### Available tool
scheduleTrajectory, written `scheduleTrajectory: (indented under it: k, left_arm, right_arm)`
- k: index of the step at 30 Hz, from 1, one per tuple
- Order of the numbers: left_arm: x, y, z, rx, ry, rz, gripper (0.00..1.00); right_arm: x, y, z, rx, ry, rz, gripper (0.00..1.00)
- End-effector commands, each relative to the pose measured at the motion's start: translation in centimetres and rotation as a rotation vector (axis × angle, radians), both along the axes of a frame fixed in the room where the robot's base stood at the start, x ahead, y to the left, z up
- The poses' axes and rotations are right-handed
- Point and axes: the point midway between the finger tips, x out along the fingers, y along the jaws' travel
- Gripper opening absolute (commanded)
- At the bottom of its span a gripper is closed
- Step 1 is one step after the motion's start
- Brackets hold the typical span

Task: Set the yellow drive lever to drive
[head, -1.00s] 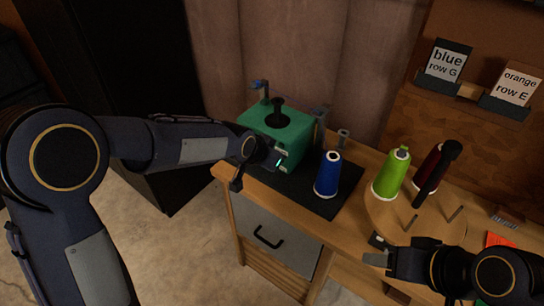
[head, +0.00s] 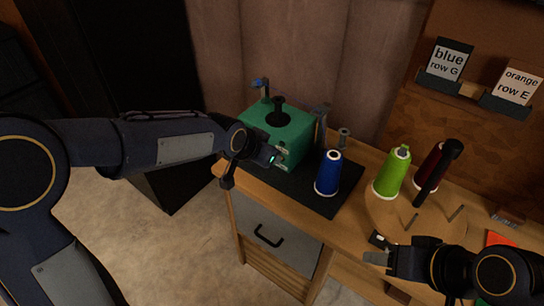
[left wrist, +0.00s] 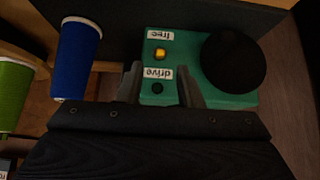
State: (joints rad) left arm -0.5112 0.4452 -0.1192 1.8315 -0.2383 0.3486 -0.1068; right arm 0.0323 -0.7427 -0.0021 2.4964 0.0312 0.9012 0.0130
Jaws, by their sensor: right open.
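The green machine box (head: 280,132) stands on the dark mat at the bench's left end. In the left wrist view its face (left wrist: 182,97) carries a "free" label (left wrist: 160,34) and a "drive" label (left wrist: 158,73), both upside down. The small yellow drive lever (left wrist: 160,54) sits between the labels, closer to "free". A dark round spot (left wrist: 157,88) lies beside "drive". My left gripper (left wrist: 160,84) is open and empty, its fingers either side of the "drive" label; contact cannot be told. It shows at the box's front in the head view (head: 273,157). My right gripper (head: 377,250) is open, low at the right.
A blue thread cone (head: 327,174) stands on the mat (head: 318,204) right of the box. A green cone (head: 391,173) and a dark red cone (head: 430,168) stand on a round wooden stand. Label holders (head: 446,62) are on the back board. Floor (head: 180,240) is clear at front left.

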Motion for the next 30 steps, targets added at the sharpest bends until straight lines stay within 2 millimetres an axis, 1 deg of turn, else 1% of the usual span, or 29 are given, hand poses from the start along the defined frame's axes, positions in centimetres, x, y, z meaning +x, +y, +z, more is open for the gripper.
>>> scheduleTrajectory:
  k: [1, 3, 7, 24, 26, 29, 30]
  left_arm:
    - [-0.5, 0.3, 0.8, -0.002, -0.002, 0.000, 0.33]
    - [-1.0, 0.7, 1.6, -0.002, -0.002, 0.000, 0.33]
    - [-1.7, 1.2, 2.5, -0.001, -0.001, 0.000, 0.33]
    - [-2.0, 1.6, 2.9, -0.002, 0.004, 0.005, 0.33]
    - [-2.4, 2.4, 3.4, -0.010, 0.011, 0.021, 0.33]
    - [-4.0, 5.4, 5.0, -0.040, 0.040, 0.084, 0.33]
    - [-5.1, 7.1, 5.8, -0.057, 0.059, 0.121, 0.33]
  right_arm:
    - [0.0, 0.0, 0.0, 0.000, 0.000, 0.000, 0.49]
    - [0.0, 0.0, 0.0, 0.000, 0.000, 0.000, 0.49]
    - [0.0, 0.0, 0.1, 0.000, 0.000, 0.000, 0.49]
    - [0.0, 0.0, 0.1, 0.000, 0.000, 0.000, 0.49]
    - [0.0, 0.0, 0.4, 0.000, 0.000, 0.000, 0.49]
    - [0.0, 0.0, 1.1, 0.000, 0.000, 0.000, 0.49]
    - [0.0, 0.0, 1.4, 0.000, 0.000, 0.000, 0.49]
